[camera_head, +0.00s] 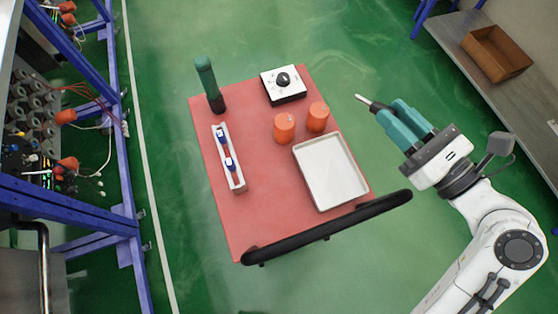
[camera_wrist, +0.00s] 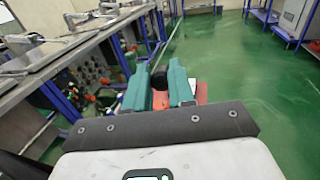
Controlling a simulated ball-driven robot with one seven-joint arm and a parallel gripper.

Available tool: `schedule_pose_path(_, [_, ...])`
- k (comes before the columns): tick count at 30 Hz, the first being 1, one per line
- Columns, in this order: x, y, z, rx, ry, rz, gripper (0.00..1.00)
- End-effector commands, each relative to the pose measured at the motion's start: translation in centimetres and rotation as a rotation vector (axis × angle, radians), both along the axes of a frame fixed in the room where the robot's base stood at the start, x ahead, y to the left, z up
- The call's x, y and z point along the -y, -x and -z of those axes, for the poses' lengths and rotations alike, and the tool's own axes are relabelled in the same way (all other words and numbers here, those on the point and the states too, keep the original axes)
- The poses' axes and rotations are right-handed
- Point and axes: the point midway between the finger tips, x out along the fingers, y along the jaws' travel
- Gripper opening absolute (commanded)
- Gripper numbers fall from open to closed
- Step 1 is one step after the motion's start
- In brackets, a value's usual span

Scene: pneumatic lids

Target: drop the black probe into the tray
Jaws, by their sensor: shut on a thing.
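The black probe (camera_head: 377,106) is held between the teal fingers of my gripper (camera_head: 391,110), its pale tip pointing out to the upper left in the head view. My gripper is shut on it, off the right side of the red cart top and over the green floor in the picture. In the wrist view a dark part of the probe (camera_wrist: 160,79) shows between the fingers (camera_wrist: 160,95). The white tray (camera_head: 330,172) lies on the right part of the red top, lower left of my gripper. It looks empty. The rear of the probe is hidden by the fingers.
On the red top (camera_head: 210,205) are two orange cylinders (camera_head: 285,126), a white box with a black knob (camera_head: 284,84), a green-and-black upright tool (camera_head: 207,80) and a narrow rack (camera_head: 229,170) with blue-and-white pieces. A black handlebar (camera_head: 330,228) runs along the near edge.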

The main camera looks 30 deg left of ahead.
Motion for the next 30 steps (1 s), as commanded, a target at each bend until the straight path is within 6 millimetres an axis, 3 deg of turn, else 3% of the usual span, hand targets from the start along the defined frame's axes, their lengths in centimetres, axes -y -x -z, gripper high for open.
schedule_pose_path(1, [0.03,-0.02,0.98,0.002,0.0,0.0,0.0])
schedule_pose_path(4, [0.0,-0.01,1.5,0.003,0.0,0.0,0.0])
schedule_pose_path(16, [-0.02,-0.01,1.62,0.002,0.0,0.0,0.0])
schedule_pose_path(17, [-0.02,-0.01,1.62,0.002,0.0,0.0,0.25])
schedule_pose_path(18, [-0.01,0.0,1.62,0.002,0.0,0.0,0.28])
schedule_pose_path(26, [-0.01,-0.01,1.64,0.001,0.0,0.0,0.53])
schedule_pose_path(30, [-0.01,0.0,1.65,0.001,0.0,0.0,0.53])
